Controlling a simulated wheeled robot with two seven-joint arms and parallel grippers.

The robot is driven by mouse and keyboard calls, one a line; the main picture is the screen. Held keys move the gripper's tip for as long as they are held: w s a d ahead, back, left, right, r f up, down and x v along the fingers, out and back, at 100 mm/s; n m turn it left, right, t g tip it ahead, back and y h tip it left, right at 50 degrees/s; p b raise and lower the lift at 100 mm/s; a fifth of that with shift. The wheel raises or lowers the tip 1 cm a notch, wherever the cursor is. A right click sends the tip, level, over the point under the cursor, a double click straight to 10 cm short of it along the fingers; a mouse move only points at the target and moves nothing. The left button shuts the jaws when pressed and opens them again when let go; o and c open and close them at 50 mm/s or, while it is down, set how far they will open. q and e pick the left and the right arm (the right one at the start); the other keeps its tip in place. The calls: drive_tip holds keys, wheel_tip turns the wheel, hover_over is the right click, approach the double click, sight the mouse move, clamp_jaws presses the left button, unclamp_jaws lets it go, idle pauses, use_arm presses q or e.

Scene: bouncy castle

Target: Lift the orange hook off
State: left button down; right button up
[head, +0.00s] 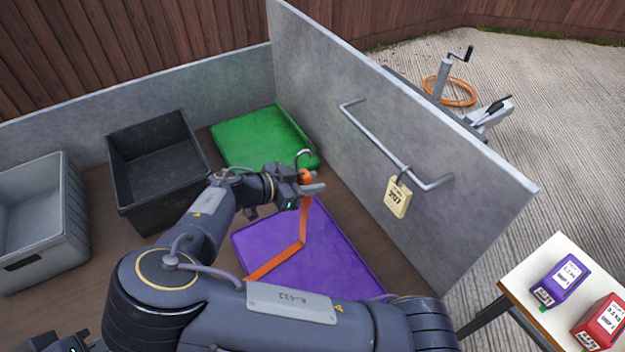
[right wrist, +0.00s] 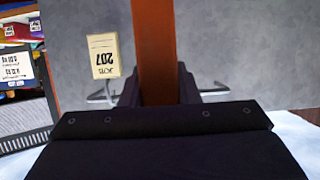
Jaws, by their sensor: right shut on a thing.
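My right gripper (head: 312,188) is shut on the orange hook, a metal hook with an orange strap (head: 303,222). The curved metal end (head: 302,156) sticks up above the fingers. The strap hangs down and bends over the purple tray. In the right wrist view the orange strap (right wrist: 155,50) runs upright between the fingers. The grey rail (head: 375,138) is fixed to the grey panel. In the head view the hook appears apart from the rail, to its left. Part of my left gripper (head: 68,344) shows at the bottom left corner; its fingers are not clear.
A yellow tag marked 207 (head: 397,198) hangs on the rail. A green tray (head: 255,140), a purple tray (head: 330,250), a black bin (head: 160,160) and a grey crate (head: 65,215) stand on the brown surface. A small table (head: 530,270) holds purple and red boxes.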

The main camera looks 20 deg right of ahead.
drive_tip(key=a, duration=0.7)
drive_tip(key=shift+s+a+b, duration=0.3)
drive_tip(key=shift+b, duration=0.05)
